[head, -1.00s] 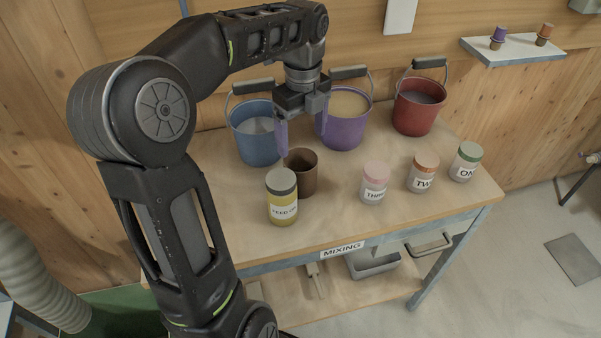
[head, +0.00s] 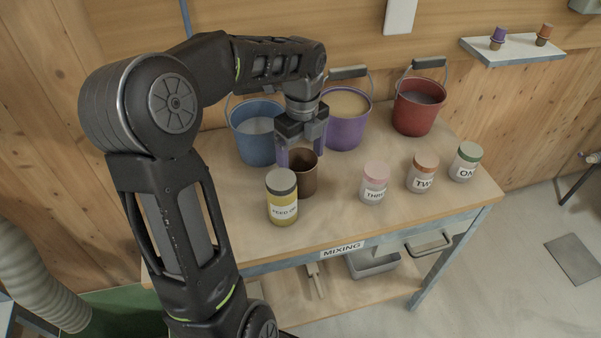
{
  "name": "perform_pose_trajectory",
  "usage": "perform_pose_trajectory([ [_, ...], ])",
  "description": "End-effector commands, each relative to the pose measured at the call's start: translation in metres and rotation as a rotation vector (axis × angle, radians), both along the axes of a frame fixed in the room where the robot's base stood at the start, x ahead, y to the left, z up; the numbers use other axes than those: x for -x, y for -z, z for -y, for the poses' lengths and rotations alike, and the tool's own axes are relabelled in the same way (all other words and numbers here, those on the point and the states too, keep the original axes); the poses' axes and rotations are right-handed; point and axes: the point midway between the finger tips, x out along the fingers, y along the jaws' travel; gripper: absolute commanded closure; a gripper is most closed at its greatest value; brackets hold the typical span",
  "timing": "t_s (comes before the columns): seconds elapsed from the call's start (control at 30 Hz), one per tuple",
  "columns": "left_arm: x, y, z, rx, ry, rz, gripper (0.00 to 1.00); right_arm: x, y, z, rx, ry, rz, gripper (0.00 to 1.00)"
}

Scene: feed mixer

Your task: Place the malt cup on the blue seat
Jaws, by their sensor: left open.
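A brown cup (head: 304,180), which I take to be the malt cup, stands upright on the wooden table, just behind and right of the yellow feed oil jar (head: 283,203). My left gripper (head: 301,158) is open above the cup, pointing down. Its two pale purple fingers show at the left and right of the cup's rim; I cannot tell whether they touch it. Part of the rim is hidden behind the fingers. I cannot make out a blue seat; a blue bucket (head: 252,148) stands behind the cup. My right gripper is not in view.
A purple bucket (head: 345,132) and a red bucket (head: 415,115) stand along the table's back. Jars labelled THREE (head: 374,188), TWO (head: 422,178) and ONE (head: 465,165) stand at the right. A wall shelf (head: 515,48) holds two small stoppers. The table's front middle is clear.

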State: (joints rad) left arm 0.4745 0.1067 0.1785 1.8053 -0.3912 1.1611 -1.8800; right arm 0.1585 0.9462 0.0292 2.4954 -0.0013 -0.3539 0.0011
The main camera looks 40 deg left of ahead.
Motion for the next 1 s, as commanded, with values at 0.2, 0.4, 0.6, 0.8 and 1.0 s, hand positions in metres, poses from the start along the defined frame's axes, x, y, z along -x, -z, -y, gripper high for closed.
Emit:
perform_pose_trajectory([
  [0.2, 0.002, 0.033, 0.0, 0.002, 0.001, -0.006, 0.17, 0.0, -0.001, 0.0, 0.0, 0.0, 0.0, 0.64],
  [0.4, 0.002, 0.054, 0.0, 0.001, 0.0, -0.003, 0.17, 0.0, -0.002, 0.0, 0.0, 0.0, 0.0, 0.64],
  [0.6, 0.001, 0.055, 0.0, 0.0, 0.0, -0.001, 0.17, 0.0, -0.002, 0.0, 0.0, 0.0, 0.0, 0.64],
  [0.8, 0.001, 0.055, 0.0, 0.001, 0.0, -0.001, 0.17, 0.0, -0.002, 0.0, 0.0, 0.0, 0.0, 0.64],
  [1.0, 0.001, 0.055, 0.0, 0.001, 0.0, -0.001, 0.17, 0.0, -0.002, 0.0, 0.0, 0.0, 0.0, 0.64],
])
